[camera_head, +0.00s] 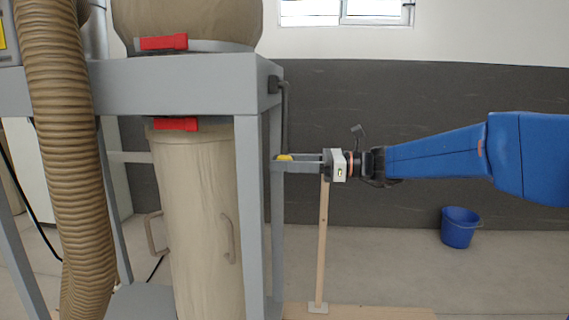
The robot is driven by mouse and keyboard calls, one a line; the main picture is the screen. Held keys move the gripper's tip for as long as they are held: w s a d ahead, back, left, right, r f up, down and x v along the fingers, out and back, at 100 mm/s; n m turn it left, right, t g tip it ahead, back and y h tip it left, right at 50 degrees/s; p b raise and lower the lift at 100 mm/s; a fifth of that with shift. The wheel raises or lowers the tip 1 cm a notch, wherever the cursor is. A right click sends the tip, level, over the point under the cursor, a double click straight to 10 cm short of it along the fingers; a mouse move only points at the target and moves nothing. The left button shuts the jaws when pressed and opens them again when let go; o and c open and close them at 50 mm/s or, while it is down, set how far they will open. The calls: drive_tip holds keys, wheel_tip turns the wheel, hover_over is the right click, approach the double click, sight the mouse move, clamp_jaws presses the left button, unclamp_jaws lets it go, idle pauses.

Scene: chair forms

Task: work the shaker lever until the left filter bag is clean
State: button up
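The lower part of a tan filter bag (190,17) shows at the top left, cut off by the frame edge. Its condition cannot be told. The dark shaker lever (286,115) hangs from a pivot at the right end of the grey frame. A yellow piece (285,157) shows at its lower end. My gripper (280,164) reaches in from the right, with its fingers at the lever's lower end, overlapping the yellow piece. The near finger hides the gap, so I cannot tell whether they grip it.
The grey steel frame (180,85) stands left of my gripper, with a tan lower bag (200,220) and ribbed hose (65,150). A wooden post (322,245) rises below my gripper. A blue bucket (460,227) stands at right. The right floor is otherwise mostly clear.

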drive_tip(key=s, duration=0.1)
drive_tip(key=s+r, duration=0.1)
drive_tip(key=s, duration=0.3)
drive_tip(key=shift+s+a+r, duration=0.1)
drive_tip(key=shift+s+r, duration=0.1)
drive_tip(key=shift+r, duration=0.2)
drive_tip(key=shift+s+r, duration=0.55)
drive_tip(key=shift+s, duration=0.25)
drive_tip(key=shift+s+r, duration=0.55)
drive_tip(key=shift+s, duration=0.2)
drive_tip(key=shift+s+r, duration=0.55)
drive_tip(key=shift+s, duration=0.25)
